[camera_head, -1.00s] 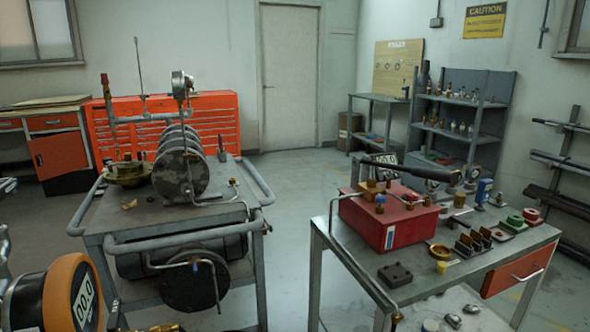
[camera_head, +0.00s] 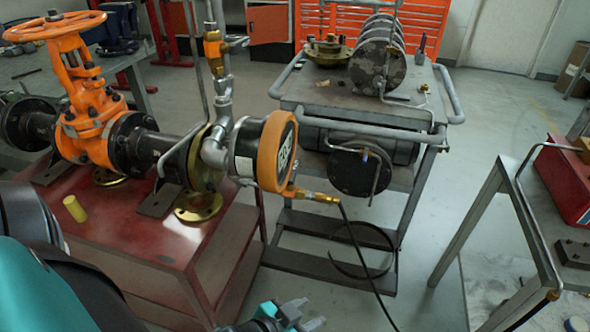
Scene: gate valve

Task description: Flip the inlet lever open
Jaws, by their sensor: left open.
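An orange gate valve (camera_head: 88,132) with a handwheel sits in a dark pipe line on a red bench at the left. To its right, a thin grey bent lever (camera_head: 172,153) stands against the pipe near a brass flange (camera_head: 199,206). A riser pipe with a small orange-and-brass valve (camera_head: 214,50) goes up there. I cannot tell for sure which part is the inlet lever. My left gripper (camera_head: 308,316) shows at the bottom edge, open and empty, below and apart from the pipework. My right gripper is out of view.
An orange-rimmed digital gauge (camera_head: 275,150) juts from the pipe, with a black cable hanging from it. A grey cart (camera_head: 335,95) stands behind, and another table (camera_head: 497,180) at the right. Floor between them is clear.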

